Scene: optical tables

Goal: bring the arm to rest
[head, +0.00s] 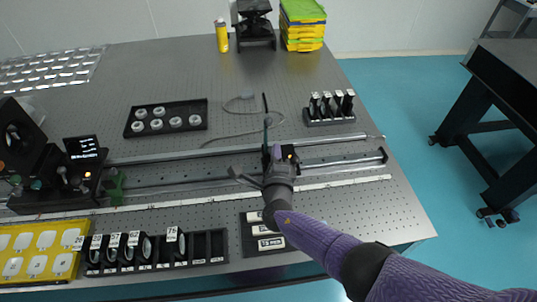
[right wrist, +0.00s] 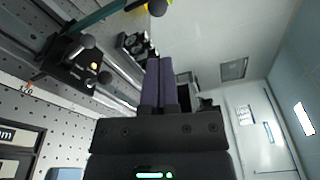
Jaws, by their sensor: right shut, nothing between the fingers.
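My right arm (head: 345,262) comes in from the lower right in the head view and reaches over the optical table (head: 290,72). My right gripper (head: 268,135) is above the rail near the middle of the table, with its fingers pointing to the far side. In the right wrist view the two purple fingers (right wrist: 160,85) are side by side and closed, with nothing between them. A black mount with knobs (right wrist: 75,65) stands to the left of the fingers there. My left gripper is not in view.
The long rail (head: 190,154) crosses the table. Lens rack (head: 178,251) and yellow tray (head: 38,255) lie in front, a black washer tray (head: 166,118) and small holder rack (head: 330,107) behind. A yellow bottle (head: 221,36) stands at the back. Another table (head: 510,75) is at right.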

